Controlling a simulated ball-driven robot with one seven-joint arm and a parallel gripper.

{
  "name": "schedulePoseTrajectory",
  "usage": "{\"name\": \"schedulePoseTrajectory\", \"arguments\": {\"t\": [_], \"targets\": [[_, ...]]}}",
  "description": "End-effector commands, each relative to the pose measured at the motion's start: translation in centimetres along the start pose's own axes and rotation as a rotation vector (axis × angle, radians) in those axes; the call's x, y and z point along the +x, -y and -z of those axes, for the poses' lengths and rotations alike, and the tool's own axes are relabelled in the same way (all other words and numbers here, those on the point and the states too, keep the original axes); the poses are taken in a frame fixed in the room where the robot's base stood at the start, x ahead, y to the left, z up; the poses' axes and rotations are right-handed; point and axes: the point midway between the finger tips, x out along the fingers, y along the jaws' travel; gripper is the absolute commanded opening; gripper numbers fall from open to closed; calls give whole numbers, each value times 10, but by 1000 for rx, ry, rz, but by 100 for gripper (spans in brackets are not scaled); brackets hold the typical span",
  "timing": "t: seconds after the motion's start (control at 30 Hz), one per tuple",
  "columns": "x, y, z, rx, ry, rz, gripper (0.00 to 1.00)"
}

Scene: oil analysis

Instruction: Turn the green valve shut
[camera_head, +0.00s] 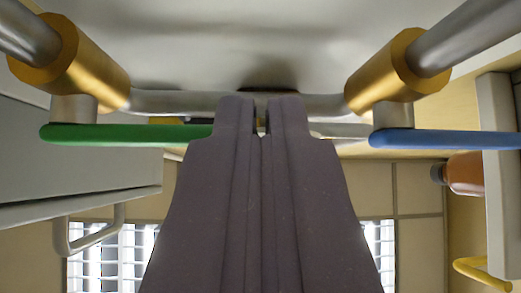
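The green valve is a long green lever (125,134) on a brass valve body (80,65) at the left. The lever lies level in the picture and runs right from its short grey stem. Its right end meets the left edge of my gripper (262,112); I cannot tell whether it touches or passes behind. My gripper is in the middle, pointing up the picture, with its two dark fingers together and only a narrow slit between the tips. I see nothing held between them.
A blue lever (445,139) on a second brass valve (385,70) is to the right. A silver pipe (170,101) runs behind the fingertips. A grey cabinet with a handle (90,235) is at the left. An orange-brown bottle (465,174) and a yellow handle (482,268) are at the right.

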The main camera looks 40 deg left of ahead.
Motion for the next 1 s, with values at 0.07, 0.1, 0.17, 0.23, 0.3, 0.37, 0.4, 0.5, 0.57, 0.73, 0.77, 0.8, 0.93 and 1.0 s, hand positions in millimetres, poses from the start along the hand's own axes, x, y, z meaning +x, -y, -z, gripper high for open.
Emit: {"name": "schedulePoseTrajectory", "arguments": {"t": [0.07, 0.1, 0.17, 0.23, 0.3, 0.37, 0.4, 0.5, 0.57, 0.73, 0.77, 0.8, 0.93, 1.0], "targets": [[2, 1, -3, 0, 4, 1, 0], [2, 1, -3, 0, 5, 1, 0], [2, 1, -4, 0, 5, 1, 0], [2, 1, -4, 0, 5, 1, 0], [2, 1, -4, 0, 6, 1, 0], [2, 1, -4, 0, 6, 1, 0], [2, 1, -5, 0, 6, 1, 0], [2, 1, -5, 0, 7, 1, 0], [1, 1, -5, 0, 7, 0, 0], [-20, 0, -3, -1, 6, -3, 0], [-26, 0, -2, -1, 5, -3, 0], [-33, 0, -2, -1, 5, -3, 0], [-55, 0, -1, 0, 2, -2, 0], [-65, 0, -1, 0, 2, -2, 0]]}}
